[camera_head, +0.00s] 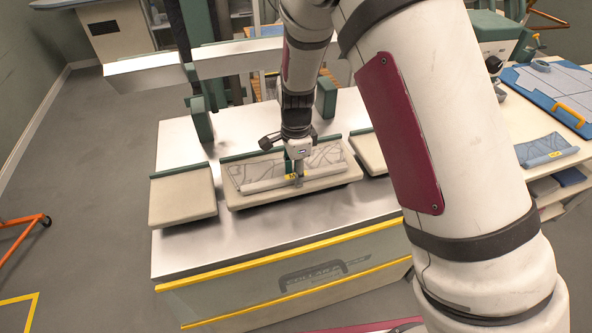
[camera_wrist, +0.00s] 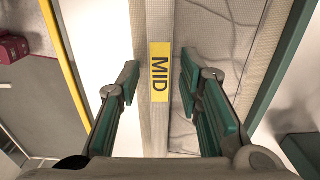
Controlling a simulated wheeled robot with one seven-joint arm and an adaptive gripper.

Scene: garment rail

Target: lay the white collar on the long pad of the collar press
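The pale collar (camera_head: 262,185) lies lengthwise on the long pad (camera_head: 240,203) in the middle of the collar press. Its rolled strip runs along the near side, with creased, patterned cloth behind it. A yellow MID tag (camera_wrist: 159,72) marks the strip in the wrist view. My gripper (camera_head: 297,178) points down over the collar's middle. In the wrist view my gripper (camera_wrist: 160,80) is open, its two green fingers standing on either side of the strip with gaps showing. The fingertips partly hide the collar in the head view.
Shorter pads (camera_head: 182,196) and (camera_head: 368,153) flank the long pad. The metal press top (camera_head: 185,240) is bare in front. A grey-blue collar (camera_head: 545,150) and a blue board (camera_head: 553,85) lie on the right table. A beam (camera_head: 150,75) crosses behind.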

